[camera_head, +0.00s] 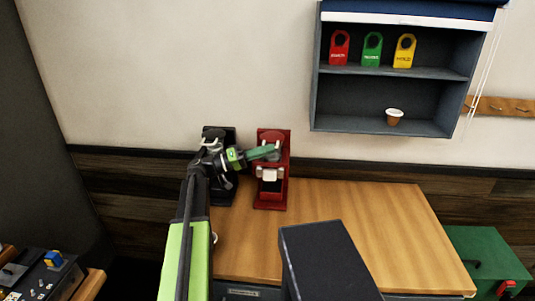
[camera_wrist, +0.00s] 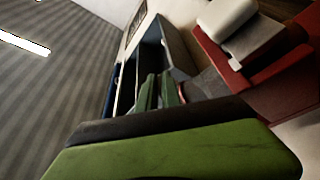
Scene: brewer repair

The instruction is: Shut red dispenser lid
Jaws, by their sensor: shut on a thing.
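The red dispenser (camera_head: 272,190) stands upright at the back edge of the wooden counter, against the wall. Its lid (camera_head: 271,137) shows at the top, partly covered by my gripper. My gripper (camera_head: 272,150) reaches in from the left, and its green fingers are at the dispenser's top, shut on the lid. The exact contact is hard to see. In the wrist view the green fingers (camera_wrist: 158,92) are close together, and the red dispenser body (camera_wrist: 235,75) fills the right side, tilted by the camera's angle. How far the lid is open cannot be told.
A dark dispenser (camera_head: 222,190) stands just left, behind my arm. A wall shelf (camera_head: 390,75) holds red, green and yellow tags and a small brown cup (camera_head: 394,116). The wooden counter (camera_head: 360,225) is clear to the right. A green box (camera_head: 485,258) stands beyond it.

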